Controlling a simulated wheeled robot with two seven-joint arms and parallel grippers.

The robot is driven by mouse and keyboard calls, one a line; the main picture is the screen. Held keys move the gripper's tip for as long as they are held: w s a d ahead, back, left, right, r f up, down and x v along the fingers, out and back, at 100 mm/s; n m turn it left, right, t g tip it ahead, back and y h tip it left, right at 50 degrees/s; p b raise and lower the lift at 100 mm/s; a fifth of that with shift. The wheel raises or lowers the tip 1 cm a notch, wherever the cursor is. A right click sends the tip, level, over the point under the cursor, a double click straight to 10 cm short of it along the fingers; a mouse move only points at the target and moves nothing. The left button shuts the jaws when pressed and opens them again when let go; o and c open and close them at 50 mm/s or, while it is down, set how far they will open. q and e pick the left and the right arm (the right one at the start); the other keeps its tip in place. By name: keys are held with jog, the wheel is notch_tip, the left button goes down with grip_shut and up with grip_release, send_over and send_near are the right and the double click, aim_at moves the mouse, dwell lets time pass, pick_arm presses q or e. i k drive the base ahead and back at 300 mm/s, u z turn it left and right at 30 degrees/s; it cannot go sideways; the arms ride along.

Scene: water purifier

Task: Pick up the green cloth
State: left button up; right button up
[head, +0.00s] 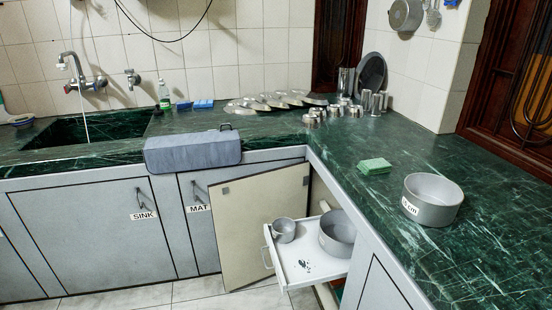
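A small, light green folded block that looks like the green cloth (375,166) lies flat on the dark green marble counter (480,240), right of the middle of the head view. It sits apart from the grey pot beside it, and nothing covers it. Neither of my grippers is in view.
A grey pot (434,205) with a white label stands right of the cloth. An open drawer (305,272) holds a pot and a mug, beside an open cabinet door (262,225). Metal vessels (345,95) stand behind.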

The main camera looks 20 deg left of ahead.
aim_at(378, 167)
jog(key=u, duration=0.35)
jog(key=i, duration=0.95)
jog(key=z, duration=0.05)
